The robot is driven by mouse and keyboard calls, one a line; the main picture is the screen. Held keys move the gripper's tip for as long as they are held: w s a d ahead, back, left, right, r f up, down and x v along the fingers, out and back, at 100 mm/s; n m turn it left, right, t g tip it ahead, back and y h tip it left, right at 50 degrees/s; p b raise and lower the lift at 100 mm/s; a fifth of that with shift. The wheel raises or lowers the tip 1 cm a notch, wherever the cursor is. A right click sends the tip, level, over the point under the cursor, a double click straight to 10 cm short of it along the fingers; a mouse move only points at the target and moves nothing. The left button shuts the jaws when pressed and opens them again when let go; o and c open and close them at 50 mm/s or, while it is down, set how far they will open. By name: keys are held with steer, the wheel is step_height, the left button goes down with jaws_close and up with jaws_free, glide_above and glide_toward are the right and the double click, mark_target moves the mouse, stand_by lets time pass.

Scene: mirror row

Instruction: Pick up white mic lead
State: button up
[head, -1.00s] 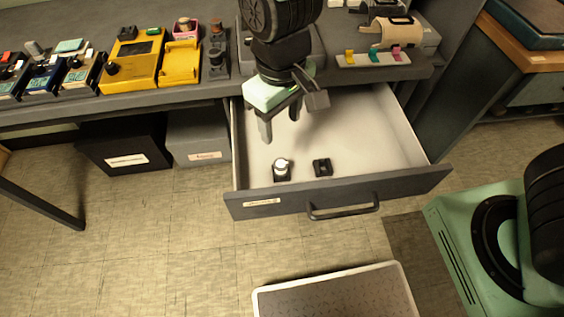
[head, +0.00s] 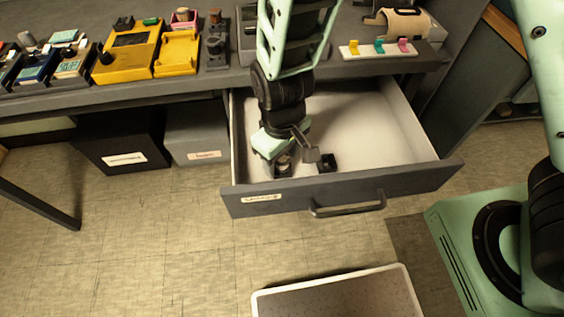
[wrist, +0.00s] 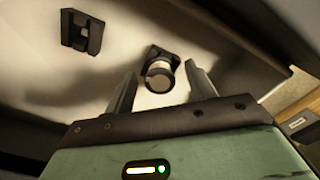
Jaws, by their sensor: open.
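The white mic lead (wrist: 159,82) looks like a small white coil in a black holder on the drawer floor. In the head view the lead (head: 284,169) is near the drawer front and partly hidden by my gripper (head: 277,158). In the wrist view my gripper is open, with one finger to each side of the lead. The fingers look empty. I cannot tell how far above the lead the fingertips are.
The open drawer (head: 395,150) has a front panel with a handle (head: 347,206). A black holder (head: 328,163) sits right of the lead and also shows in the wrist view (wrist: 82,32). The bench edge (head: 130,92) is behind. The drawer's right side is clear.

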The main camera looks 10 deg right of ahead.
steer(key=shift+f, duration=0.1)
steer(key=shift+c, duration=0.4)
steer(key=c, duration=1)
